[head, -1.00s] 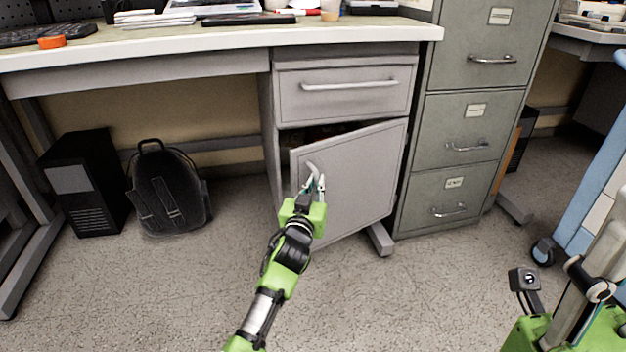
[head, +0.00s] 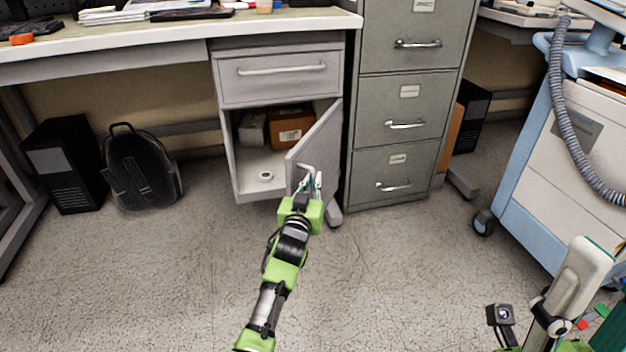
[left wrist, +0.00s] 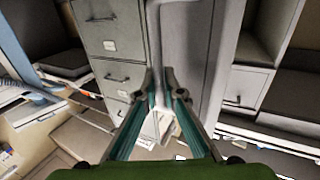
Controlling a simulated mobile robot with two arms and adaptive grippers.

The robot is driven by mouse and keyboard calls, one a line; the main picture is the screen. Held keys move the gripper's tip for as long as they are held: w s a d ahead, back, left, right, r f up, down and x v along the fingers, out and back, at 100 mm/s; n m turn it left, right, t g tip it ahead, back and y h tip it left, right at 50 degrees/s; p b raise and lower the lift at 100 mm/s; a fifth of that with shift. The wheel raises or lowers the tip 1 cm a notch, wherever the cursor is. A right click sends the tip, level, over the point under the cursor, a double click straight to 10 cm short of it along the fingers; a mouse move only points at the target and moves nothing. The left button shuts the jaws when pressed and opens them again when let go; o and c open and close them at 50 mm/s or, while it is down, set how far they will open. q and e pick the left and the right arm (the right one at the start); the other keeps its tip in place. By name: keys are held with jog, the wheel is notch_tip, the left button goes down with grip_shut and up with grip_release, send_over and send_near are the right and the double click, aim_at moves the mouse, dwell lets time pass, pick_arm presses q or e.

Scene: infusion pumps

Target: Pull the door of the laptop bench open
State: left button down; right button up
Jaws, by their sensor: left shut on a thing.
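The grey door (head: 325,145) of the laptop bench (head: 120,48) stands wide open, swung out on its right-hand hinge side. My left gripper (head: 312,183) is shut on the door's handle (head: 304,168) near the door's free edge. In the left wrist view the pale bar handle (left wrist: 154,50) runs down between the two fingers of the left gripper (left wrist: 166,88), with the door panel (left wrist: 190,55) behind it. The cabinet's inside (head: 255,165) shows, holding boxes and a small white roll.
A closed drawer (head: 275,78) sits above the opening. A filing cabinet (head: 400,110) stands close to the right of the door. A black backpack (head: 140,170) and computer tower (head: 65,165) stand left. A blue-white cart (head: 540,150) is at right. Floor in front is clear.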

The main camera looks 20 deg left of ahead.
pick_arm(q)
jog(key=shift+d+r, duration=0.1)
jog(key=c, duration=2.2)
grip_release()
jog(key=s, duration=0.8)
jog(key=s+d, duration=0.1)
jog(key=s, duration=0.3)
